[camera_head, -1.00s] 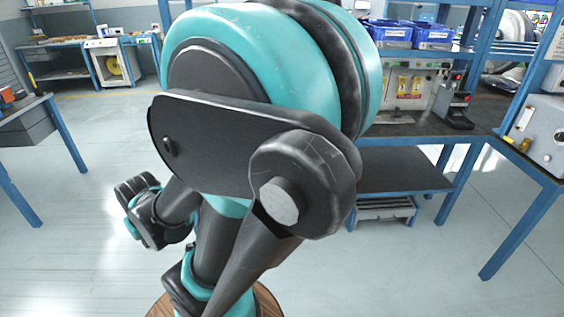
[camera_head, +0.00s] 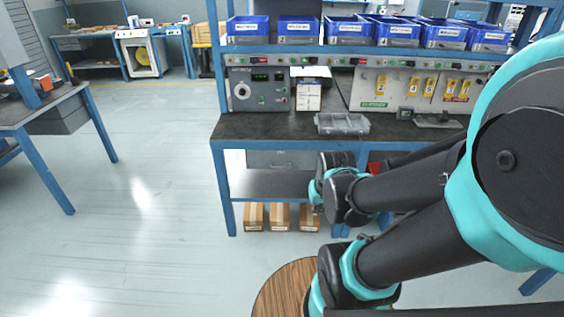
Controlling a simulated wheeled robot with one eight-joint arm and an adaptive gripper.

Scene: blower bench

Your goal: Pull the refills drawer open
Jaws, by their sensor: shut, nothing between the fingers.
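A grey drawer front (camera_head: 272,159) hangs under the left part of the blue-framed bench (camera_head: 250,126). It looks shut, and no label on it can be read from here. My arm covers the space to its right, so the right end of the drawer is partly hidden. My arm reaches in from the right, its dark and teal joints in front of the bench. I cannot make out my gripper's fingers in this view.
A clear lidded case (camera_head: 342,124) stands on the bench top. Blue bins (camera_head: 348,29) fill the shelf above a test panel (camera_head: 258,89). Cardboard boxes (camera_head: 279,216) stand underneath. Another table (camera_head: 50,108) is at the left, with open floor between.

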